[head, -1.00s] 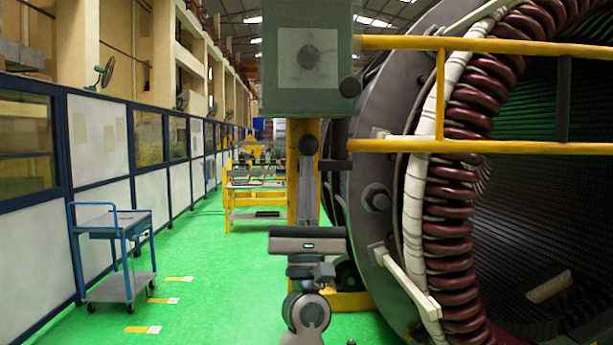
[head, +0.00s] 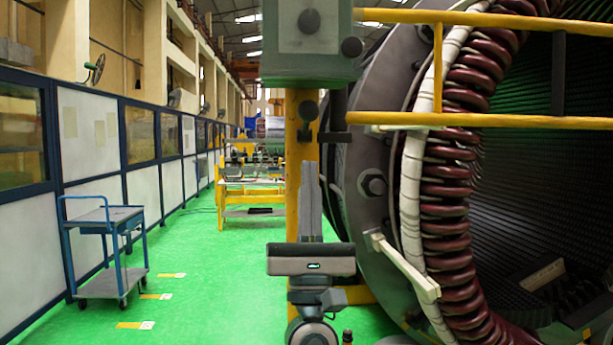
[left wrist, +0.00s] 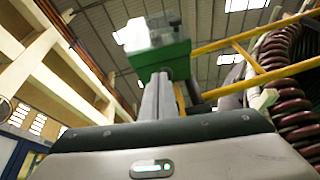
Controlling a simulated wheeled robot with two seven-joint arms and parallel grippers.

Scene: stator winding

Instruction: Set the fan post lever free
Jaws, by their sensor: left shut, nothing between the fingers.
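A yellow post (head: 292,150) stands in the middle of the head view with a grey-green box (head: 308,45) on top. A round dark knob (head: 308,110) and a short dark bar (head: 334,137) are on or beside the post below the box. I cannot tell for sure which of these is the fan post lever. My left gripper (head: 310,168) points upright in front of the post, shut and empty, its tips below the knob and apart from it in the picture. In the left wrist view its fingers (left wrist: 158,98) rise toward the green underside of the box. My right gripper is not in view.
The large stator (head: 365,185) with dark red coils fills the right. Yellow rails (head: 480,119) run across it from near the post. A blue cart (head: 110,250) stands at the left by the partition wall.

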